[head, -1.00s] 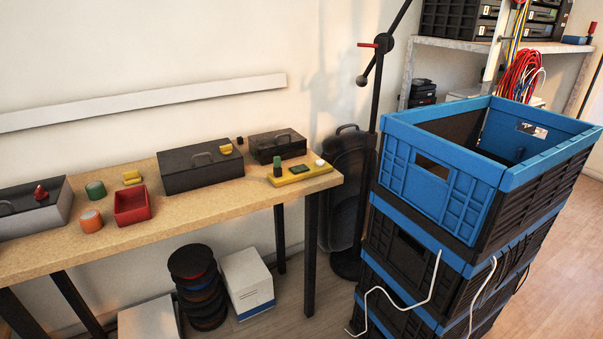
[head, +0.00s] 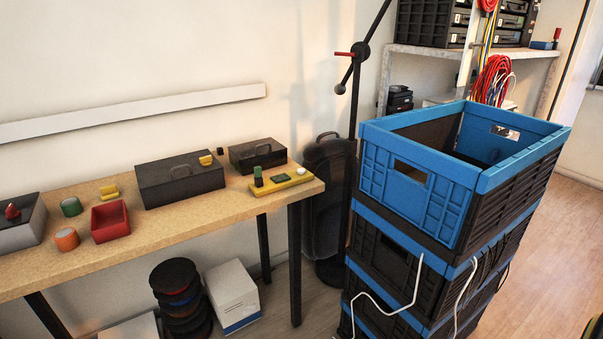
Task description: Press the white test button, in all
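A small white button (head: 301,171) sits at the right end of a yellow board (head: 283,185) on the wooden table. The board lies near the table's right end. A dark green upright block (head: 258,176) stands at the board's left end, and a low dark green piece (head: 280,178) lies in its middle. Neither of my grippers shows in the head view, and nothing touches the button.
The table (head: 170,220) also holds black toolboxes (head: 180,182), a red tray (head: 110,221) and tape rolls (head: 66,239). A stack of blue-rimmed black crates (head: 420,190) stands right of the table. A dark stand (head: 352,150) stands between. Floor at right is clear.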

